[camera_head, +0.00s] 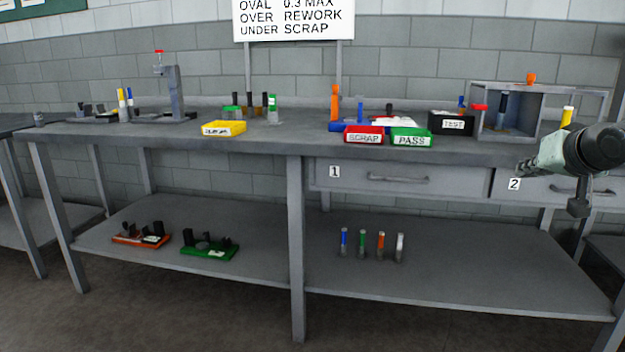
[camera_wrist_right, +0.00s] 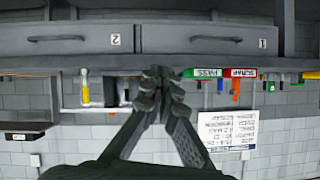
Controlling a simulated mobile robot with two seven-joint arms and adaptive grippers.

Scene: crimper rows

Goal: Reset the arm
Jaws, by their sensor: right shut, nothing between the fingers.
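My right gripper (camera_head: 526,167) comes in from the right edge, in front of the bench by the drawer marked 2 (camera_head: 577,187). In the right wrist view its fingers (camera_wrist_right: 158,85) are together and hold nothing. That view is upside down, with the bench and sign hanging from above. The gripper looks apart from the bench and everything on it. My left gripper is not in view.
The bench top (camera_head: 285,138) carries a yellow tray (camera_head: 224,129), red SCRAP tray (camera_head: 364,137), green PASS tray (camera_head: 411,138), black TEST box (camera_head: 451,123) and grey open box (camera_head: 510,111). The lower shelf (camera_head: 470,270) holds several coloured tools and two trays.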

